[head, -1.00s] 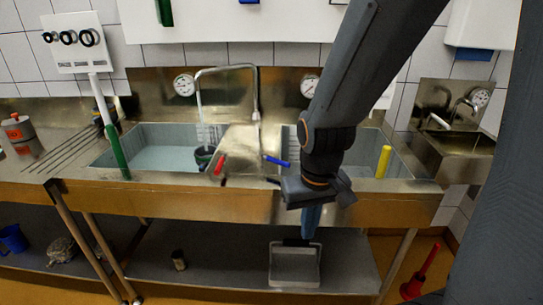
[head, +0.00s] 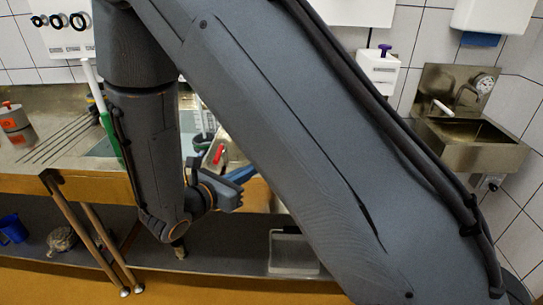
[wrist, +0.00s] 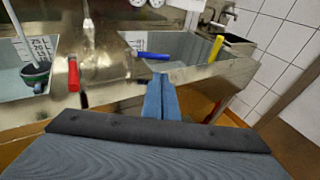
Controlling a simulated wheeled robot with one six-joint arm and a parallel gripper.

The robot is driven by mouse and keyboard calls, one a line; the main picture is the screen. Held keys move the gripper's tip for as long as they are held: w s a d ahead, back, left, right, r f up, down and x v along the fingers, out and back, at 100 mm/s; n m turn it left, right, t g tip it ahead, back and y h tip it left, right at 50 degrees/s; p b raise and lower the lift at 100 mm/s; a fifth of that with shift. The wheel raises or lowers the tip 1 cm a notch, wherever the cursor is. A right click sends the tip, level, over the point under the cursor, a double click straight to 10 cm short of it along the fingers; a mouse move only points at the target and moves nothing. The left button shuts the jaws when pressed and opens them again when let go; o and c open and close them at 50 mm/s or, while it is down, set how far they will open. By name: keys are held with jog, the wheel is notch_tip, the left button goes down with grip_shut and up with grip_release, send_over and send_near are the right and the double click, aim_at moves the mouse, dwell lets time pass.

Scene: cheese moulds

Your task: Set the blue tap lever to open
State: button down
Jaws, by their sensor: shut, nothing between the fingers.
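In the head view my gripper (head: 248,172) is in front of the sink, right of the red lever.
A yellow upright handle (wrist: 216,48) stands at the right basin. A grey bin (head: 290,253) sits on the lower shelf. A small hand basin (head: 468,146) is on the right wall.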

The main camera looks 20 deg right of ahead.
jog(key=p+x, duration=0.1)
jog(key=x, duration=0.3)
jog(key=p+x, duration=0.2)
jog(key=x, duration=0.2)
jog(key=p+x, duration=0.1)
jog(key=x, duration=0.3)
jog(key=shift+w+a+r, duration=0.15)
jog(key=shift+w+a, duration=0.1)
jog(key=shift+w, duration=0.2)
jog(key=shift+w+d+f+n+p, duration=0.25)
jog(key=shift+w+d+n+p, duration=0.1)
jog(key=shift+w+d, duration=0.15)
jog(key=shift+w+d+f+b, duration=0.1)
jog(key=shift+w+d+b, duration=0.3)
jog(key=shift+d+b, duration=0.15)
